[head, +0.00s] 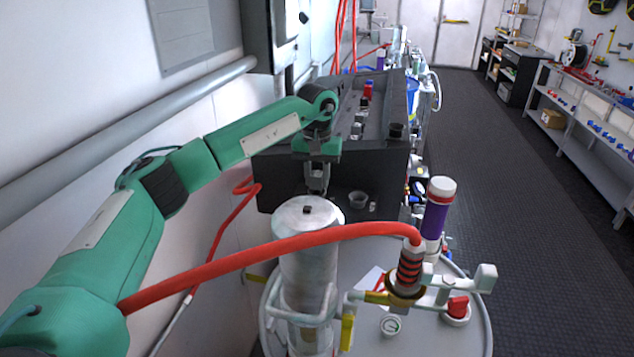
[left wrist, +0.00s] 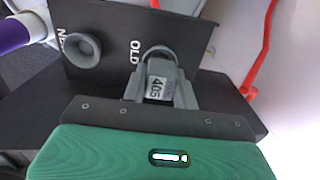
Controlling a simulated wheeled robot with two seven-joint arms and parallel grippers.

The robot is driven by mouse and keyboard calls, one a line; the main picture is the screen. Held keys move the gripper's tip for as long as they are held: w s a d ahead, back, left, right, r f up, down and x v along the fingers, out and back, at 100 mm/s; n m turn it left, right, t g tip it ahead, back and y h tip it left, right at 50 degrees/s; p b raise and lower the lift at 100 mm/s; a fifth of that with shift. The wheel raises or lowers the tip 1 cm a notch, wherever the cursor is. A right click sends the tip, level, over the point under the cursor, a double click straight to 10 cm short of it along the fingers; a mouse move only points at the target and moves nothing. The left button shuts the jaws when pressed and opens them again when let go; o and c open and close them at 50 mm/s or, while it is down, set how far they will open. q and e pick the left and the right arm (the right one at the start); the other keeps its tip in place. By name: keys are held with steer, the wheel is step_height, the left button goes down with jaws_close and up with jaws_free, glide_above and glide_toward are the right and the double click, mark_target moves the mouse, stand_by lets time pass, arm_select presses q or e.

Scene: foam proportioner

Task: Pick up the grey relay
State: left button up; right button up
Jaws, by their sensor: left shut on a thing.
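My left gripper (head: 317,186) points down at the front of a dark panel, just behind the silver cylinder. In the left wrist view, its jaws (left wrist: 160,72) are shut on the grey relay (left wrist: 157,88), which has a white label reading 405. The relay is at the round grey holder beside the word OLD; I cannot tell whether it is seated in it or just above. In the head view the relay is hard to make out between the fingers. An empty grey round holder (left wrist: 82,50) is beside the word NEW; it also shows in the head view (head: 358,199). My right gripper is not in view.
The silver cylinder (head: 308,250) stands close in front of the gripper. A red hose (head: 270,252) crosses before it to a fitting on the round tank lid (head: 430,335). A purple-banded tube (head: 437,215) stands to the right. Open floor lies further right.

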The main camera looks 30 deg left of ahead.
arm_select(q)
step_height(320, 180, up, 10)
steer(key=b, duration=0.3)
steer(key=shift+f, duration=0.1)
step_height(320, 180, up, 8)
glide_above(317, 173)
step_height(317, 173, up, 6)
steer(key=p, duration=0.6)
